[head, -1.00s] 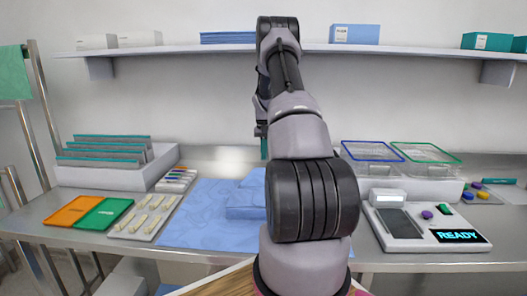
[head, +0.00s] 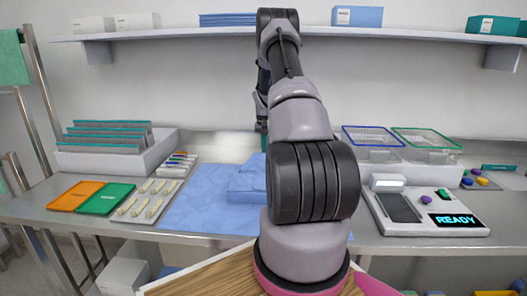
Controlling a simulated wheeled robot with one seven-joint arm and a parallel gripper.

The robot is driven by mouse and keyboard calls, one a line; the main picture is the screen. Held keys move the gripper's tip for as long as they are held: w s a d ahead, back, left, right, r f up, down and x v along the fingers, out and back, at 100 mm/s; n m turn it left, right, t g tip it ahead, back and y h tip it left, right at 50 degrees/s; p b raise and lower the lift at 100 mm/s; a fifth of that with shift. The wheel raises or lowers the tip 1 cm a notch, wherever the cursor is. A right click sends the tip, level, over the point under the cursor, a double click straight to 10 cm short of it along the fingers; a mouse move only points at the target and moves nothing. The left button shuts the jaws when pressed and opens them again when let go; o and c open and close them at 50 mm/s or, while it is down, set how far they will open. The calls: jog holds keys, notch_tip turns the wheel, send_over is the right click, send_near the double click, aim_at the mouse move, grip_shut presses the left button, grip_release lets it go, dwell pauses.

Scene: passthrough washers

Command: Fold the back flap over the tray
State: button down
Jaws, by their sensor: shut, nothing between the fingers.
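A blue wrap sheet (head: 195,208) lies spread on the metal table, left of my arm. On it stands a blue-covered block (head: 246,188), which looks like the tray under the wrap. Its right side is hidden behind my arm. Blue material rises at the block's back edge, but I cannot make out the back flap's exact shape. My gripper (head: 263,143) points down at the back of the block, mostly hidden by my arm. Only a thin teal tip shows, with nothing visible held. I cannot tell whether it touches the wrap.
Orange (head: 77,196) and green (head: 106,199) panels and a tray of pale tools (head: 150,200) lie left. A grey rack (head: 108,140) stands behind them. Blue-rimmed (head: 381,137) and green-rimmed (head: 427,141) baskets and a device reading READY (head: 428,212) are right. A shelf (head: 180,36) hangs above.

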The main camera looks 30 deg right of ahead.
jog(key=shift+s+a+r, duration=0.2)
jog(key=shift+s+a, duration=0.3)
jog(key=shift+s, duration=0.05)
jog(key=s+a, duration=0.2)
jog(key=s, duration=0.1)
jog(key=shift+s+a+r, duration=0.1)
jog(key=shift+a+r, duration=0.05)
jog(key=shift+a, duration=0.05)
jog(key=shift+s+a+r, duration=0.25)
jog(key=shift+s+a, duration=0.35)
jog(key=shift+s, duration=0.05)
jog(key=shift+s+a+r, duration=0.25)
jog(key=shift+s+a, duration=0.35)
jog(key=shift+w+d+r, duration=0.15)
jog(key=shift+d+r, duration=0.15)
jog(key=shift+r, duration=0.25)
jog(key=shift+w+d+r, duration=0.25)
jog(key=shift+r, duration=0.65)
jog(key=shift+w+d+r, duration=0.2)
jog(key=shift+w+r, duration=0.05)
jog(key=shift+r, duration=0.65)
jog(key=shift+w+d+r, duration=0.25)
jog(key=shift+r, duration=0.65)
